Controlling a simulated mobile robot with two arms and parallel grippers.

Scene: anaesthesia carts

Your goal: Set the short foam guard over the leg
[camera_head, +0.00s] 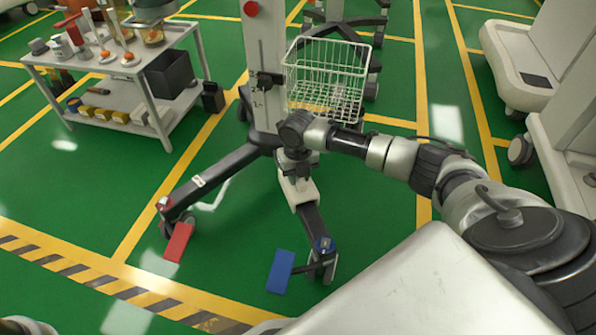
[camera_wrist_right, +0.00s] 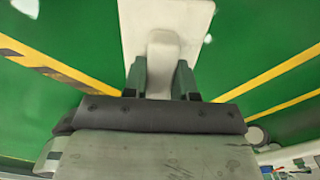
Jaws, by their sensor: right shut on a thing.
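My right gripper (camera_head: 297,172) reaches down over the cart's front right leg (camera_head: 318,225). It is shut on a pale cream piece, which looks like the short foam guard (camera_head: 305,198). In the right wrist view the two dark fingers (camera_wrist_right: 162,82) grip the guard's narrow raised part, and its wider flat part (camera_wrist_right: 165,18) lies beyond. In the head view the guard lines up along the upper part of the leg. I cannot tell whether it touches the leg or hangs just above. My left gripper is not in view.
A blue pad (camera_head: 280,271) and a red pad (camera_head: 179,242) lie on the green floor. A wire basket (camera_head: 325,82) hangs close behind my wrist. A trolley (camera_head: 125,85) stands at the back left.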

